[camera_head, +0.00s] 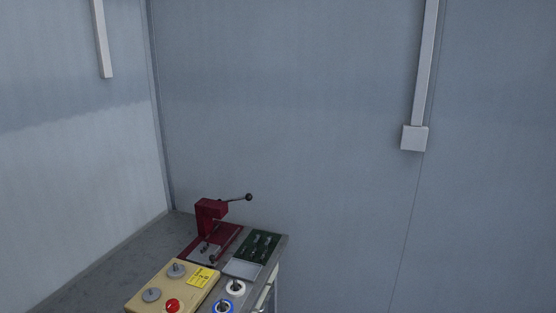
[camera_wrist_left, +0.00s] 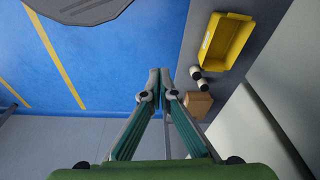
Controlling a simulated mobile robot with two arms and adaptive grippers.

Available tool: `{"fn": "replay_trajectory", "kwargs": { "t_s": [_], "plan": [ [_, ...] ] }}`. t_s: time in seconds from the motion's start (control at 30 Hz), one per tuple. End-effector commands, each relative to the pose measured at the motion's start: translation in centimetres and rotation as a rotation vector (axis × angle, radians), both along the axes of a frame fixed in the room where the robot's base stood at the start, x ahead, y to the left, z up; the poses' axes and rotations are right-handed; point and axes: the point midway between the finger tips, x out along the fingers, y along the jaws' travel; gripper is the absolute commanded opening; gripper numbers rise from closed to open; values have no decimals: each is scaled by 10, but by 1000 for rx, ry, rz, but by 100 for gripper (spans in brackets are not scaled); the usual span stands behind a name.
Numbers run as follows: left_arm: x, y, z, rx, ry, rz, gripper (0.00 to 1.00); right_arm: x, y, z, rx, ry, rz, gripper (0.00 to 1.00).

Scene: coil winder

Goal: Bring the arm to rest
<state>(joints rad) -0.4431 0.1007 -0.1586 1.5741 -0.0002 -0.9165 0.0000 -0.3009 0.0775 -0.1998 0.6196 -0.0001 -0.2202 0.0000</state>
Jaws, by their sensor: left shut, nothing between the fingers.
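My left gripper (camera_wrist_left: 160,77) shows in the left wrist view. Its two fingers meet at the tips, with nothing between them. It hangs clear, with blue floor behind it and touching nothing that I can see. No gripper or arm shows in the head view. My right gripper is in neither view. In the head view a red hand press (camera_head: 209,216) with a black-knobbed lever stands on the grey bench (camera_head: 105,262).
A beige control box (camera_head: 150,308) with a red button, a yellow note (camera_head: 201,277), a green board (camera_head: 259,244) and white and blue rings share the bench. In the wrist view a yellow bin (camera_wrist_left: 222,50), small rolls and a brown block (camera_wrist_left: 197,104) lie right of the fingers.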

Motion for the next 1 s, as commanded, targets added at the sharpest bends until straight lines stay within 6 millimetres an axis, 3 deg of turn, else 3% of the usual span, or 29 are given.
{"fn": "replay_trajectory", "kwargs": {
  "t_s": [0.03, 0.1, 0.3, 0.4, 0.5, 0.63, 1.0],
  "plan": [
    [-13, 2, -36, 2, 20, -2, 0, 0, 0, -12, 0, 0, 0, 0],
    [-30, 4, -72, 4, 34, -6, 0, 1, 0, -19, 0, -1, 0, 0],
    [-90, 14, -160, 9, 74, -15, 0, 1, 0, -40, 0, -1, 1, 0],
    [-121, 20, -191, 12, 89, -18, 0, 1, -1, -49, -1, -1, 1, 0],
    [-147, 25, -211, 14, 102, -22, 0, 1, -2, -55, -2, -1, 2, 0],
    [-168, 29, -224, 16, 110, -25, 0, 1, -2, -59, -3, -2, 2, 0],
    [-174, 30, -227, 16, 112, -26, 0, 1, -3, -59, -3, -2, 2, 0]
  ]
}}
